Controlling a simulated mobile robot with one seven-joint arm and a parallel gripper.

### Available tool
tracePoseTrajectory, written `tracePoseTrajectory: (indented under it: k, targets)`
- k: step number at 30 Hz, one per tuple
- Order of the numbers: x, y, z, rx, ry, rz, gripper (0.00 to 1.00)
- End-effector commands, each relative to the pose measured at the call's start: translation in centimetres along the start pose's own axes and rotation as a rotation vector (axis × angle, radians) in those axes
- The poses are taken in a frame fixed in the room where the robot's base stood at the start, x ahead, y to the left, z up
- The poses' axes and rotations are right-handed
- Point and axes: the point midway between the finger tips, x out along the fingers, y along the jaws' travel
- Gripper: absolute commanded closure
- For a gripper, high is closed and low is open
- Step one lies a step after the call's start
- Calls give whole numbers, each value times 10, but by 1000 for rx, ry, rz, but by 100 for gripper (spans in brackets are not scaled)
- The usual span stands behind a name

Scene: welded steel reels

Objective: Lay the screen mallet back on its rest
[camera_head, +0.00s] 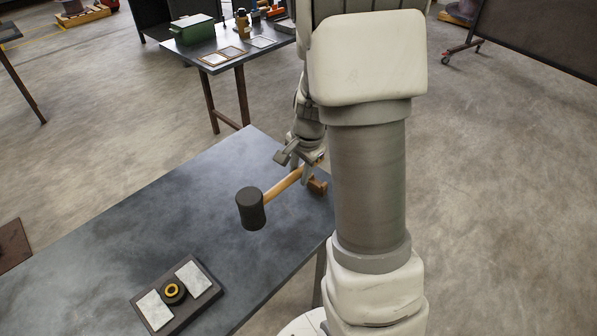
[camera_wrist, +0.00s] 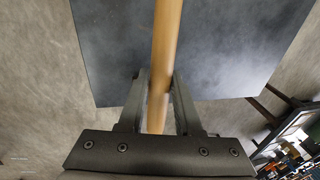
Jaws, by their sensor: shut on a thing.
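The screen mallet has a black head (camera_head: 251,209) and a pale wooden handle (camera_head: 281,187). My gripper (camera_head: 299,170) is shut on the handle, and the head points to the lower left over the grey table. In the wrist view the handle (camera_wrist: 167,40) runs between the two fingers of my gripper (camera_wrist: 160,88); the head is out of that view. A small brown wooden piece (camera_head: 317,186), which looks like the rest, stands near the table's right edge beside my gripper. My arm partly hides that area. I cannot tell whether the mallet touches anything below.
The grey table (camera_head: 130,215) is mostly bare. A dark board (camera_head: 207,268) with two pale plates and a yellow-ringed black disc (camera_head: 173,291) lies at its near end. A second table behind (camera_head: 217,70) holds a green box (camera_head: 192,29), frames and bottles.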

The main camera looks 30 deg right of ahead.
Motion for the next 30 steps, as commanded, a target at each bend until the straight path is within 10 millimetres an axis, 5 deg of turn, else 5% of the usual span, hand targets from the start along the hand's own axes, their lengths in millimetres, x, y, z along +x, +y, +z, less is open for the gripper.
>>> tracePoseTrajectory:
  k: [30]
  targets:
    - [59,12,3,1,-7,-2,100]
